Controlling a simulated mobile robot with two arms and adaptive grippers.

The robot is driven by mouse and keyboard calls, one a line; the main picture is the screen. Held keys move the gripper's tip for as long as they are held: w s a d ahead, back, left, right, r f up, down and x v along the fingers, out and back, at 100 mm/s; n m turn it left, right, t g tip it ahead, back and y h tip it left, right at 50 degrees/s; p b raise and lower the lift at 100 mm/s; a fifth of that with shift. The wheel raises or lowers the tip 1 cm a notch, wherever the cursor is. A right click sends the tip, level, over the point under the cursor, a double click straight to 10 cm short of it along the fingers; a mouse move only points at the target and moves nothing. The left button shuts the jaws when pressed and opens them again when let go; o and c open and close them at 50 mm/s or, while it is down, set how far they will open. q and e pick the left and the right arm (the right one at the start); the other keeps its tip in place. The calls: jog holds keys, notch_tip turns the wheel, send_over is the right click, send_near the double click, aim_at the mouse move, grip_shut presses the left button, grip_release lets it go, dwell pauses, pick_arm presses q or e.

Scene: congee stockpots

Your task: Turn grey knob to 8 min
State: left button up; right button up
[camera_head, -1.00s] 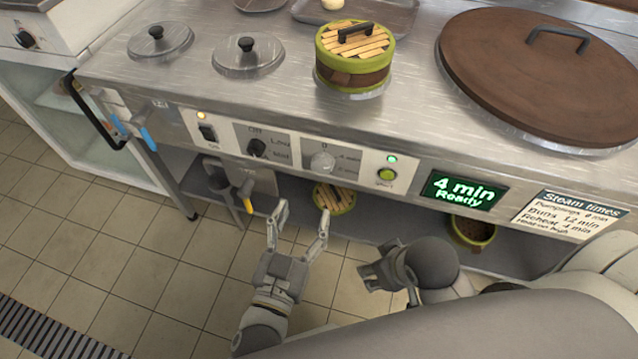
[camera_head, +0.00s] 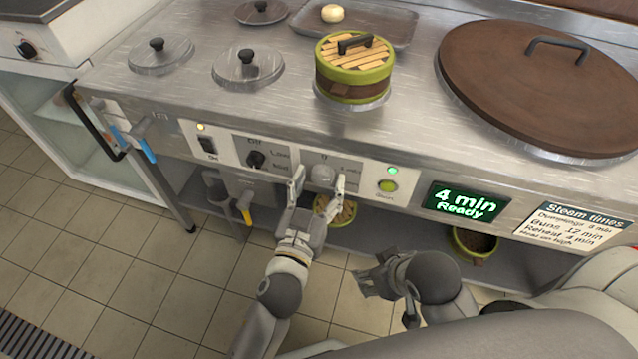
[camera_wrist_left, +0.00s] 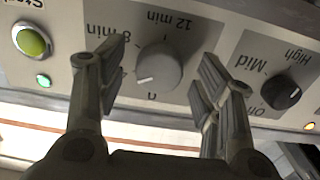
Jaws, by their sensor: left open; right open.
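The grey knob (camera_head: 322,174) is on the stove's front panel. In the left wrist view the grey knob (camera_wrist_left: 159,66) appears upside down, its white mark pointing lower left, away from the "8 min" and "12 min" labels. My left gripper (camera_head: 319,178) is open, with one finger on each side of the knob. In the left wrist view my left gripper (camera_wrist_left: 163,60) shows gaps between both fingers and the knob. The green display (camera_head: 465,201) reads "4 min Ready". My right gripper (camera_head: 378,290) is open and empty, low in front of the panel.
A black knob (camera_head: 256,159) sits left of the grey one, a green button (camera_head: 387,186) right of it. A steam times card (camera_head: 568,222) reads "Buns 12 min" and "Reheat 4 min". A bamboo steamer (camera_head: 354,75) stands on the counter above.

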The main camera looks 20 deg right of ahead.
pick_arm(q)
jog(key=shift+d, duration=0.1)
jog(key=shift+c, duration=0.4)
jog(key=c, duration=0.9)
jog(key=shift+c, duration=0.2)
pick_arm(e)
jog(key=shift+w+a+r, duration=0.1)
jog(key=shift+w, duration=0.05)
pick_arm(q)
jog(key=shift+m, duration=0.3)
jog(key=shift+m+p, duration=0.3)
jog(key=shift+m, duration=0.2)
jog(key=m+p, duration=0.1)
jog(key=m, duration=0.4)
jog(key=shift+w, duration=0.1)
jog(key=m, duration=0.5)
jog(key=shift+p, duration=0.4)
pick_arm(e)
jog(key=shift+s+d+r+g, duration=0.25)
jog(key=shift+s+r, duration=0.15)
jog(key=shift+s, duration=0.25)
jog(key=shift+s+d+r+g, duration=0.1)
jog(key=shift+s+r+g, duration=0.2)
jog(key=shift+s, duration=0.3)
